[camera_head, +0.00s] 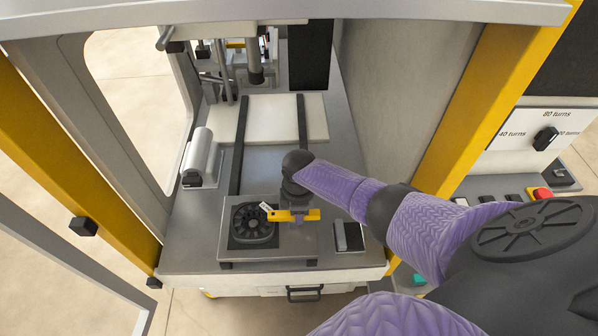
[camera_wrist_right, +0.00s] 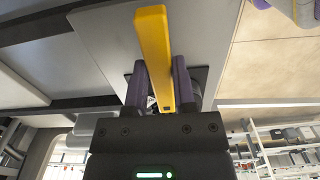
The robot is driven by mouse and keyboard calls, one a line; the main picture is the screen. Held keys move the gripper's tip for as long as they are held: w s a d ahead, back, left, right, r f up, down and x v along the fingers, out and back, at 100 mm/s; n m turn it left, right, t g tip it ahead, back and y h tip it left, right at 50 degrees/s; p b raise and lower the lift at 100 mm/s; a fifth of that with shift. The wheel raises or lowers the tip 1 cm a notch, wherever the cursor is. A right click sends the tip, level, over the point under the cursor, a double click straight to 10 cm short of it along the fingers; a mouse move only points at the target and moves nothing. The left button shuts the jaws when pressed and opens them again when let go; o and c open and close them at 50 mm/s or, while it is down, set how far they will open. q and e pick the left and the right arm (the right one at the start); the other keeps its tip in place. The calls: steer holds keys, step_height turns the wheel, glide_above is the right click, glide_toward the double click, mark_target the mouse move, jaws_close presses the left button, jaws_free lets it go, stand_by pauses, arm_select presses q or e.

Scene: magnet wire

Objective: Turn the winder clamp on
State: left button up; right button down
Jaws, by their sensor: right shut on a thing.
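A yellow bar (camera_head: 308,215), which looks like the winder clamp's lever, lies roughly left-right above a grey plate (camera_head: 290,246) at the front of the machine bed. A black round slotted part (camera_head: 252,222) sits on the plate, left of the bar. My right gripper (camera_head: 297,217) reaches in from the right and is shut on the bar. In the right wrist view, the yellow bar (camera_wrist_right: 153,45) runs between the two purple fingers of the gripper (camera_wrist_right: 160,68). The bar's mounting is hidden there. My left gripper is not in view.
A small silver and black block (camera_head: 348,236) is to the right. Yellow posts (camera_head: 480,105) frame the opening. A panel with a dial (camera_head: 545,138) and red button (camera_head: 541,193) is at right.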

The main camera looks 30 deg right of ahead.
stand_by(0.3)
steer(key=shift+c, duration=2.2)
jaws_free()
step_height(320, 180, up, 9)
steer(key=p, duration=0.3)
steer(key=shift+r+p, duration=0.15)
steer(key=shift+p, duration=0.2)
steer(key=shift+r, duration=0.3)
